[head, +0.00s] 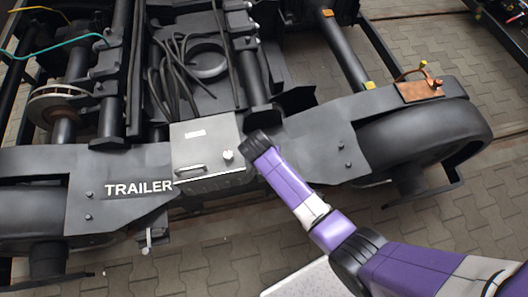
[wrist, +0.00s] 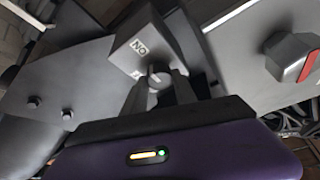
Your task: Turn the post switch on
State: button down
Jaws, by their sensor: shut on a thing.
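The post switch (wrist: 138,45) is a small grey box in the wrist view. It carries a white label that reads ON upside down, and a round grey knob (wrist: 157,74) with a pale pointer mark. A second label beside the knob is partly hidden. My gripper (wrist: 158,82) has one finger on each side of the knob and is shut on it. Which label the pointer faces is too small to tell. In the head view my purple arm ends in a dark gripper end (head: 257,142) over the frame, and it hides the switch and fingertips.
A silver box (head: 208,133) with a handle and knob stands left of my gripper. A copper plate (head: 420,91) lies on the right wheel housing. Paving (head: 420,225) is open in front.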

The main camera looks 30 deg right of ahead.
dwell(0.3)
jog(key=c, duration=1)
grip_release()
jog(key=shift+r, duration=0.1)
jog(key=v, duration=0.7)
jog(key=shift+r+p, duration=0.25)
jog(key=shift+p, duration=0.05)
jog(key=shift+s+a, duration=0.1)
